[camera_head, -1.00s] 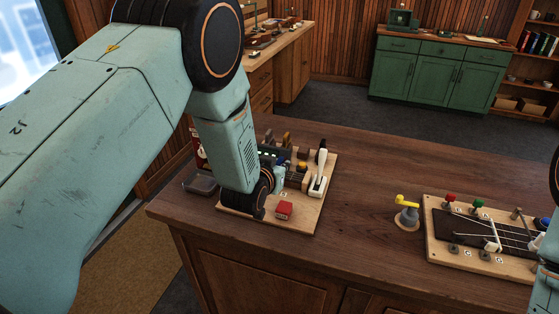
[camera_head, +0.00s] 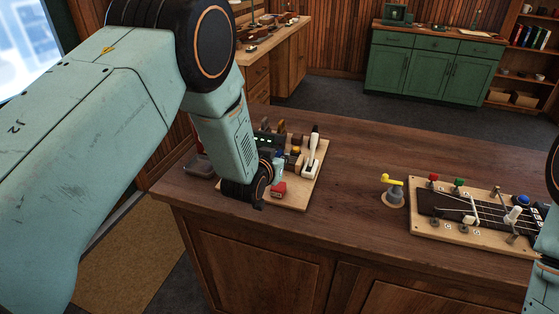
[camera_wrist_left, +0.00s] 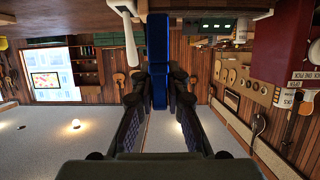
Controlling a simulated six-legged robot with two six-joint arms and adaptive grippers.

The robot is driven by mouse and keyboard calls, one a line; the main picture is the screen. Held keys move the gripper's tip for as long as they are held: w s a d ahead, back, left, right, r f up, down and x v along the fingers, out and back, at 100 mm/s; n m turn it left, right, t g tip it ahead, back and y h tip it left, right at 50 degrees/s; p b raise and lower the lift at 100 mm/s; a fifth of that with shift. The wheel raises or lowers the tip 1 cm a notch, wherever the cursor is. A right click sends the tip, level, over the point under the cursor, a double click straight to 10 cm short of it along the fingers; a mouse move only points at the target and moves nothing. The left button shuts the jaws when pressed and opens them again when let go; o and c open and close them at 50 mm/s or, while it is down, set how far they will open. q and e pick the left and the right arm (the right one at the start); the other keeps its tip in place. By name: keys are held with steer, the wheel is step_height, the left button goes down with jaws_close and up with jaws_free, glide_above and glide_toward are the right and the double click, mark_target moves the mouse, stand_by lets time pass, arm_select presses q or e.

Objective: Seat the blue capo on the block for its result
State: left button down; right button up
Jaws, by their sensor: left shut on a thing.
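My left gripper (camera_wrist_left: 157,92) is shut on the blue capo (camera_wrist_left: 157,55), which stands out lengthwise past the fingertips in the left wrist view. In the head view my left forearm and wrist hide most of the gripper; a small blue part (camera_head: 280,155) shows just beyond the wrist. I cannot tell whether the capo touches anything on the board. My right gripper is not in view.
A second board (camera_head: 448,236) with a dark fretboard and coloured knobs lies at right, by my right arm. A yellow-topped grey piece (camera_head: 393,190) stands left of it. A dark tray (camera_head: 199,165) sits at the left edge.

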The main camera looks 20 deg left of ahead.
mark_target(279, 185)
arm_select(q)
steer(key=shift+w+a+f+b, duration=0.1)
steer(key=shift+a+f+b, duration=0.3)
steer(key=shift+f, duration=0.7)
steer(key=shift+d+f+b, duration=0.25)
steer(key=shift+f+b, duration=0.35)
steer(key=shift+b, duration=0.05)
steer(key=shift+d+f+b, duration=0.2)
steer(key=shift+f+b, duration=0.4)
steer(key=shift+a+f+b, duration=0.15)
steer(key=shift+f+b, duration=0.2)
steer(key=shift+f, duration=0.25)
steer(key=shift+a+f, duration=0.1)
steer(key=shift+a, duration=0.1)
steer(key=shift+d+r, duration=0.2)
steer(key=shift+d, duration=0.1)
steer(key=shift+a+f, duration=0.15)
steer(key=shift+a, duration=0.15)
